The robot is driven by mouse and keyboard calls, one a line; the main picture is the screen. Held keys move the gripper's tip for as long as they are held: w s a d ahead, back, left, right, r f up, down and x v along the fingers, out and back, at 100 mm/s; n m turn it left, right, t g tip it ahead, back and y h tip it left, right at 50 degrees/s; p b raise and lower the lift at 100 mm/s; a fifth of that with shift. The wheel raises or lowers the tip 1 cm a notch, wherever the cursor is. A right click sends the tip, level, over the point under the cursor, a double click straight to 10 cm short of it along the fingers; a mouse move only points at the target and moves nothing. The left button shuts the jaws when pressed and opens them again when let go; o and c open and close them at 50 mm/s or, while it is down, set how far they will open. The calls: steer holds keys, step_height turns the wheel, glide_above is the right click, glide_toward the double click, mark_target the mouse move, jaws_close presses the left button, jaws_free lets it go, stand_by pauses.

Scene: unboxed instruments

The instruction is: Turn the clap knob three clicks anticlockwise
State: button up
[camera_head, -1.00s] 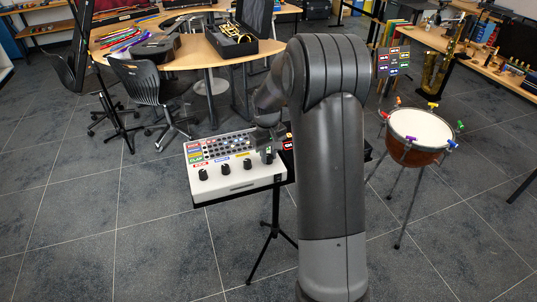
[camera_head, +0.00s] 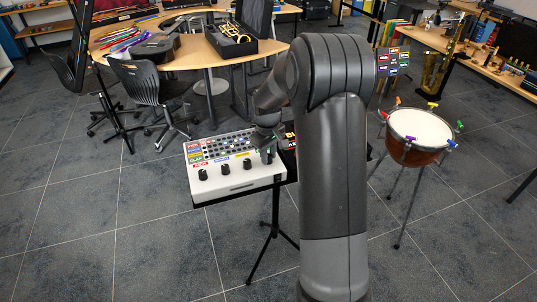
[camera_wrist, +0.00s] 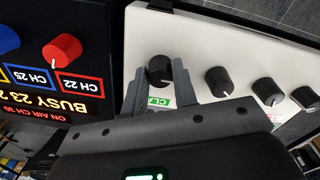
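The black clap knob (camera_wrist: 159,69) has a pale pointer line and sits on the white panel, with a green label reading "CLA" (camera_wrist: 158,102) below it, its end hidden by a finger. My gripper (camera_wrist: 158,72) is at the knob, one finger on each side of it. The fingers are apart; whether they touch the knob is unclear.
More black knobs (camera_wrist: 219,80) stand in a row to the right in the wrist view. A dark box with a red knob (camera_wrist: 62,47), a blue knob (camera_wrist: 6,40) and a lit display (camera_wrist: 68,106) is close on the left. A kettledrum (camera_head: 418,130) stands farther right.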

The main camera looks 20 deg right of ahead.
steer(key=o, duration=0.4)
steer(key=shift+r, duration=0.1)
step_height(320, 180, up, 11)
steer(key=shift+a, duration=0.15)
steer(key=shift+f, duration=0.2)
stand_by(0.3)
steer(key=s+a+r+m+t, duration=0.1)
steer(key=s+a+r, duration=0.2)
steer(key=s+r, duration=0.35)
steer(key=s+a+r+m+t, duration=0.2)
steer(key=s+a+r, duration=0.15)
steer(key=s, duration=0.55)
steer(key=s+a+m+t, duration=0.2)
steer(key=s, duration=1.4)
steer(key=shift+r, duration=0.15)
